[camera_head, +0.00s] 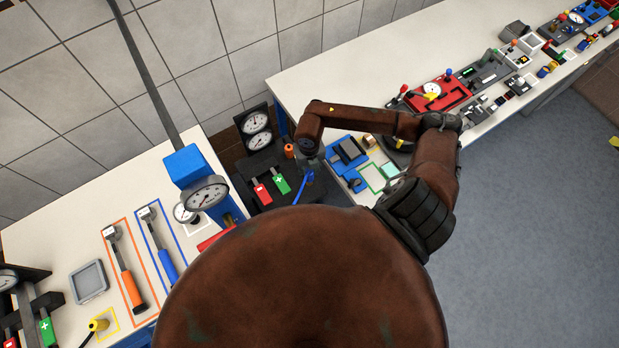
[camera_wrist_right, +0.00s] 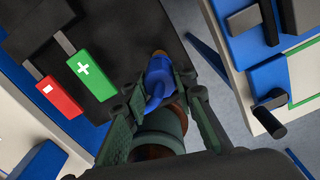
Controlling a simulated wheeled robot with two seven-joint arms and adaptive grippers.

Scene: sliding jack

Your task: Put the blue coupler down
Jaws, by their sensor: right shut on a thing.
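The blue coupler (camera_wrist_right: 157,76) is between the fingertips of my right gripper (camera_wrist_right: 167,95) in the right wrist view. The fingers are shut on it. Below the coupler a dark block carries a red minus pedal (camera_wrist_right: 58,97) and a green plus pedal (camera_wrist_right: 90,80). In the head view my right gripper (camera_head: 309,172) is beside this dark block, at its right edge, with a bit of blue (camera_head: 302,190) showing under it. Whether the coupler touches the block is not clear. My left gripper is not in view.
A dial gauge on a blue post (camera_head: 186,167) stands left of the block. The left table (camera_head: 70,215) holds orange-handled and blue-handled tools in outlined areas. The right table (camera_head: 300,90) holds a blue tray (camera_head: 345,154) near my arm and many parts farther off.

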